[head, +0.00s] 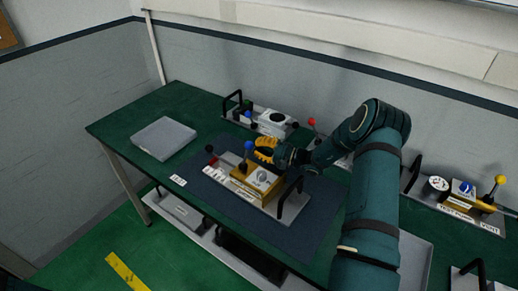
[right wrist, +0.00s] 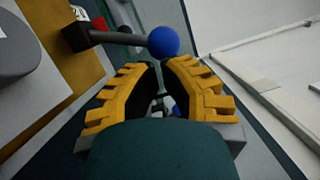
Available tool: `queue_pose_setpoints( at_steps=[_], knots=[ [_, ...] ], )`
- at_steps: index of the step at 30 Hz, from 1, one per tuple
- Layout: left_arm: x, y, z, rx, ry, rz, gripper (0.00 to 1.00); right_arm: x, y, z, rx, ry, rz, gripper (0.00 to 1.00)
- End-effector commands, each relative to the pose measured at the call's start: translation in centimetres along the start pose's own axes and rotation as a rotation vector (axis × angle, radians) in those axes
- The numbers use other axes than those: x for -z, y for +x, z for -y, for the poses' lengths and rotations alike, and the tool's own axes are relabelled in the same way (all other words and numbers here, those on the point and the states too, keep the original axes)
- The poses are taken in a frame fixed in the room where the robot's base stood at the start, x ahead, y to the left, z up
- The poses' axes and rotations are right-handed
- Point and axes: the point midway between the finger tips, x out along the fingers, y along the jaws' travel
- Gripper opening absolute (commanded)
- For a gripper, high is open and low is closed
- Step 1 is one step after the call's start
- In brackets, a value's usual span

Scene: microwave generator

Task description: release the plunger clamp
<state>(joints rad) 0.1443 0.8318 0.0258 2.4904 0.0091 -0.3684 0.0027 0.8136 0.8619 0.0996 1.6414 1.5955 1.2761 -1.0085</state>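A fixture with a yellow block (head: 246,189) and a white base sits on the dark mat on the green bench. I cannot tell for sure which part is the plunger clamp. A lever with a blue ball knob (head: 248,145) rises from the fixture, and the knob also shows in the right wrist view (right wrist: 163,41). My right gripper (head: 262,150), with yellow fingers, is right beside the knob. In the right wrist view its fingertips (right wrist: 156,66) are apart with a gap between them, and the knob lies just beyond them, not gripped. My left gripper is not in view.
A grey flat panel (head: 164,138) lies on the bench at left. Another handled fixture (head: 271,123) stands behind. A black handle (head: 290,200) rises near my right forearm. A gauge unit (head: 437,188) and yellow-knobbed valve (head: 499,181) are at right. The mat's front (head: 300,238) is clear.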

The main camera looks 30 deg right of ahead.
Motion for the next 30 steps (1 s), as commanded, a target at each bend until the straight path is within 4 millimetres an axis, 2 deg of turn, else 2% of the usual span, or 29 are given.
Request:
queue_pose_setpoints(
  at_steps=[17,30],
  knots=[
    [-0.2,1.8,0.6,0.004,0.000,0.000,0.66,-0.5,0.2,0.6,-0.038,-0.123,0.002,0.00],
    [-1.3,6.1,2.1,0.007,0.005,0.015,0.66,-2.1,0.7,1.1,-0.113,-0.364,0.003,0.00]
  ],
)
